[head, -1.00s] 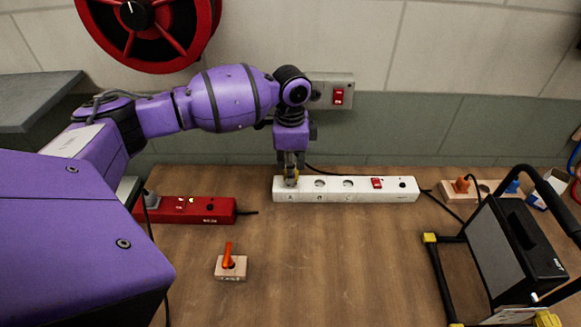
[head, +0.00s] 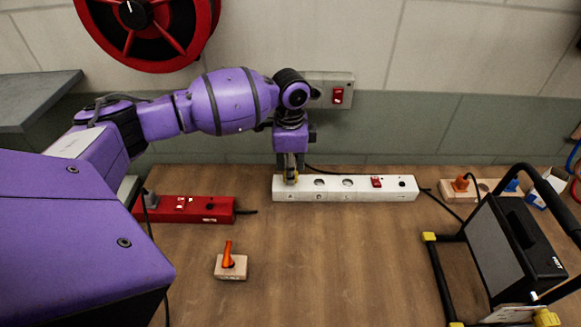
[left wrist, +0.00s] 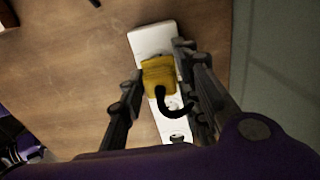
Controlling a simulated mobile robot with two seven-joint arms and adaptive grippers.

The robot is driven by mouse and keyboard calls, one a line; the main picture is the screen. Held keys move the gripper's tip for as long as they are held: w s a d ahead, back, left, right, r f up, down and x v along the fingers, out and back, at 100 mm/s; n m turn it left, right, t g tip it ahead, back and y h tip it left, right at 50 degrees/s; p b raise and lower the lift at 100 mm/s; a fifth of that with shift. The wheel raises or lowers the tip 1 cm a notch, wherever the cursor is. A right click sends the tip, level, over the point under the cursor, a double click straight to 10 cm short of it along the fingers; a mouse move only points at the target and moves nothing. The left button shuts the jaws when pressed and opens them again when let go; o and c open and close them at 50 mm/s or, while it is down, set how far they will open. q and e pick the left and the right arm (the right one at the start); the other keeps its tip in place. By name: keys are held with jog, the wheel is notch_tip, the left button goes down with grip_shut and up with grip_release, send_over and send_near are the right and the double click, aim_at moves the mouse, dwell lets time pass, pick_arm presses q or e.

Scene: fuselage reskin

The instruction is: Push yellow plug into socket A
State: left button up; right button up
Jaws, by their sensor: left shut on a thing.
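The white power strip (head: 340,189) lies along the back of the bench. Socket A is at its left end, under my left gripper (head: 290,176), which points straight down. The gripper is shut on the yellow plug (head: 293,179). In the left wrist view the yellow plug (left wrist: 158,75) sits between the fingers (left wrist: 158,80), over the white strip (left wrist: 152,40), with a black cord curling from it. The plug hides socket A, so I cannot tell how deep it sits. My right gripper is not in view.
A red power strip (head: 215,210) lies left of the white one. A wooden block with an orange switch (head: 229,262) stands in front. A wooden socket block (head: 450,190) and a black-framed work lamp (head: 510,240) are at right. The middle bench is clear.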

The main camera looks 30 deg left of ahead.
pick_arm(q)
jog(key=shift+f, duration=1)
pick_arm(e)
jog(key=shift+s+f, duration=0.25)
pick_arm(q)
jog(key=o, duration=1.3)
jog(key=shift+r+p, duration=0.45)
jog(key=shift+r, duration=2.05)
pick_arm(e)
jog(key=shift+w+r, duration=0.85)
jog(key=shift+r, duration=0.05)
